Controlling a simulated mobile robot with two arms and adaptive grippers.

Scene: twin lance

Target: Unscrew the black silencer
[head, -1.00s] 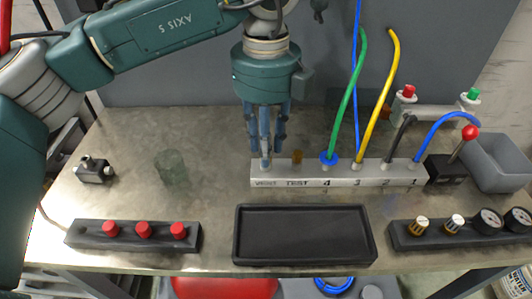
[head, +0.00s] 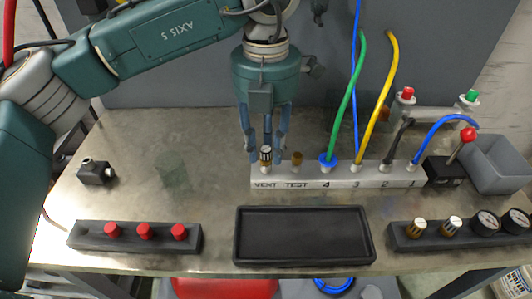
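The black silencer (head: 265,154) stands upright on the VENT port at the left end of the grey manifold block (head: 340,181). Its dark ribbed top and pale lower part show between my fingers. My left gripper (head: 266,155) points straight down over it, its blue fingers spread around the silencer with visible gaps, so it looks open. Part of the silencer's far side is hidden by the fingers. My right gripper is not in view.
A brass fitting (head: 297,160) sits on the TEST port close beside the silencer. Green (head: 346,100), yellow and blue hoses rise from the other ports. An empty black tray (head: 304,236) lies in front.

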